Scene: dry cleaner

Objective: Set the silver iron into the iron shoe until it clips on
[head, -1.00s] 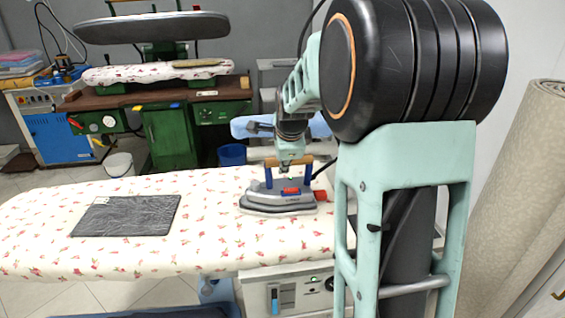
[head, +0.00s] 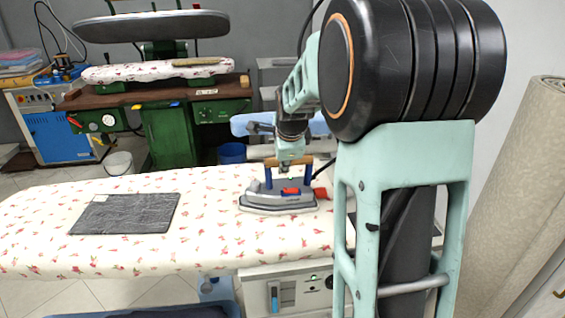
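The silver iron (head: 266,192) is on the floral ironing board, with its nose to the left. It has a wooden handle (head: 272,162) on blue posts, a red part on top and a red piece at its rear. My gripper (head: 290,165) is at the handle from above; its fingers are small and partly hidden, so I cannot see whether they are closed on it. A dark layer with a pale edge shows under the iron's body. I cannot tell whether this is the iron shoe or the iron's own sole. No separate shoe is clearly visible.
A dark grey, wrinkled mat (head: 125,214) lies flat on the left of the floral ironing board (head: 60,255). The board between mat and iron is clear. My arm hides the board's right end. A green pressing machine (head: 170,135) stands behind; a rolled carpet (head: 525,200) is at right.

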